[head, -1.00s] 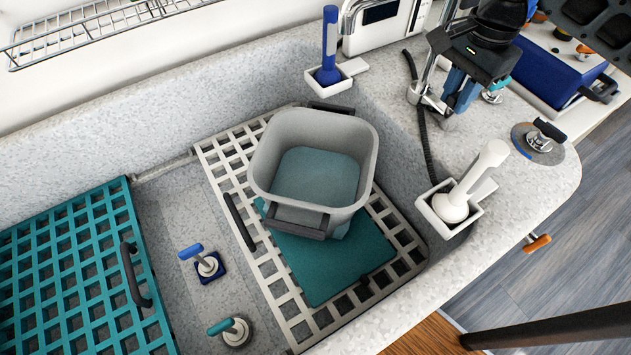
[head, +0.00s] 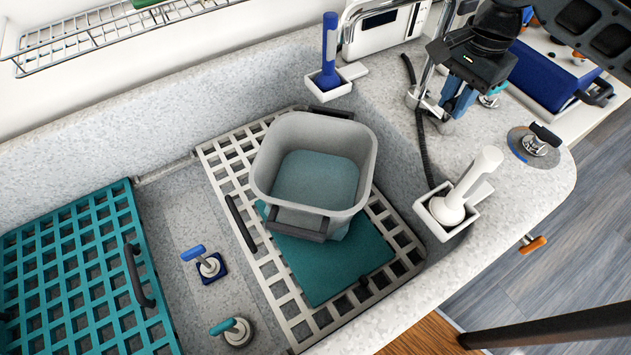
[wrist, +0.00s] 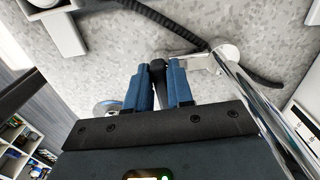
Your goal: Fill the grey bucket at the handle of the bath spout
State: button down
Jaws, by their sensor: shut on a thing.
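The grey bucket (head: 262,172) stands upright in the tub on a teal mat (head: 312,270) over a white grate. A teal surface shows inside it; I cannot tell whether it is water. Its dark handle (head: 297,221) is at the front. My gripper (head: 457,100) is at the chrome bath spout fitting (head: 424,99) on the tub's ledge, right of and behind the bucket. In the wrist view, its blue fingers (wrist: 158,78) are shut on a black handle (wrist: 158,68) beside a chrome pipe (wrist: 258,98). The spout outlet and any stream are not clear.
A dial with a black lever (head: 545,134) is on the ledge at the right. A teal grate (head: 85,280) covers the tub's left. Two small levers stand between the grates.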

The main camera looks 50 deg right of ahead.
jog(key=shift+r, duration=0.15)
jog(key=shift+s+n+p, duration=0.1)
jog(key=shift+n+p, duration=0.5)
jog(key=shift+n, duration=0.5)
jog(key=shift+s+f, duration=0.1)
jog(key=shift+f, duration=0.15)
jog(key=shift+w+m, duration=0.2)
jog(key=shift+m, duration=1)
jog(key=c, duration=1)
grip_release()
jog(key=shift+r, duration=0.1)
jog(key=shift+r, duration=4)
